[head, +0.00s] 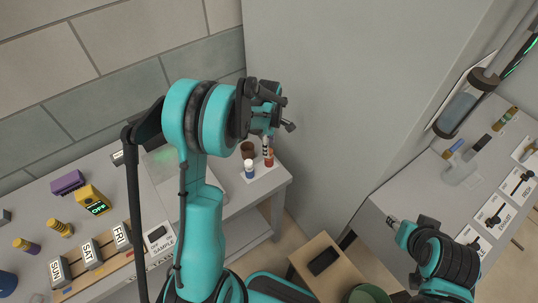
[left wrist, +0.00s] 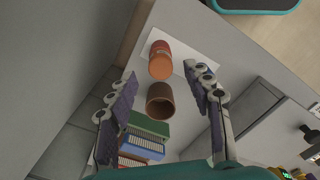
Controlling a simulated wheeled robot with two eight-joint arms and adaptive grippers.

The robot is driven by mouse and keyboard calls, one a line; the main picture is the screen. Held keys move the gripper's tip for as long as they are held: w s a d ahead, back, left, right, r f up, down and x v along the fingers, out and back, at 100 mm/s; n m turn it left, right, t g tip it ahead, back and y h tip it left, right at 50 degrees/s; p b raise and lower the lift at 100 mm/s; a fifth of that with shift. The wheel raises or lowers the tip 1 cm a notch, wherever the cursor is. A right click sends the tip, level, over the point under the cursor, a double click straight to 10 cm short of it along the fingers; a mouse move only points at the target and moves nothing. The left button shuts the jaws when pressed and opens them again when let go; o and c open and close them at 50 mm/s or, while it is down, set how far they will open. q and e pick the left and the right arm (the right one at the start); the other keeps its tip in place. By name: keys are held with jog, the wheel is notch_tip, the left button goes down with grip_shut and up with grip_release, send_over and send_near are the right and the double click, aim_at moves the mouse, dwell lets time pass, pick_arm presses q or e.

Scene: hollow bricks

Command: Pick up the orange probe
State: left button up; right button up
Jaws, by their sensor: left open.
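An orange-red cylinder with an orange end and a pale label (left wrist: 160,62) stands on a white sheet in the left wrist view; it looks like the orange probe. In the head view a small red-orange piece (head: 269,161) shows at the table's right corner, partly behind a black-and-white striped piece. My left gripper (head: 280,108) is above that corner. In the left wrist view its two fingers (left wrist: 160,72) are spread wide, one on each side of the cylinder, with nothing held. My right gripper (head: 398,226) is at the lower right, its jaws unclear.
A brown cup (left wrist: 160,101) is close to the cylinder. A grey wall (head: 330,100) rises just right of the left gripper. A small wooden stool (head: 310,247) stands below.

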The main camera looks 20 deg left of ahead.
pick_arm(q)
notch_tip(320, 180, down, 4)
jog(key=shift+d+f+b, duration=0.15)
jog(key=shift+f+b, duration=0.1)
jog(key=shift+b, duration=0.35)
grip_shut()
jog(key=shift+r, duration=0.15)
